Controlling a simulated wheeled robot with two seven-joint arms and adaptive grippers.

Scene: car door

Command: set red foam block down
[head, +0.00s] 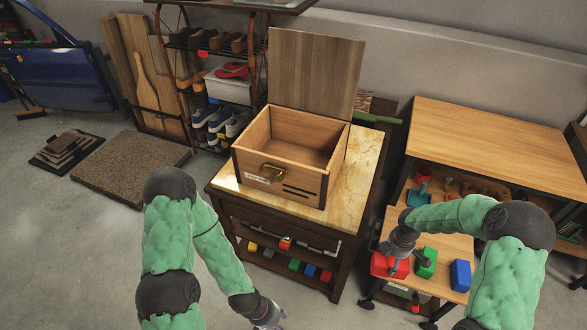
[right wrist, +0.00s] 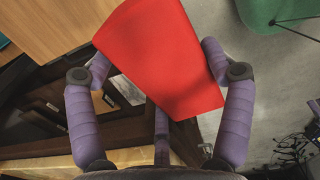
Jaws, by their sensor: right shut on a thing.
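The red foam block (head: 383,267) is at the lower right of the head view, at the left end of the lower shelf of the right-hand wooden bench. In the right wrist view the red foam block (right wrist: 163,60) fills the space between the two purple fingers. My right gripper (head: 397,262) is shut on it, and the block is tilted in that view. Whether its underside touches the shelf is hidden. My left gripper (head: 271,318) is low in the head view, cut by the bottom edge, away from the block; its jaws are unclear.
A green block (head: 427,262) and a blue block (head: 460,275) stand on the lower shelf (head: 455,243) right of the red one. An open wooden box (head: 252,160) sits on the marble-topped cabinet (head: 366,160). The bench top (head: 490,135) is clear.

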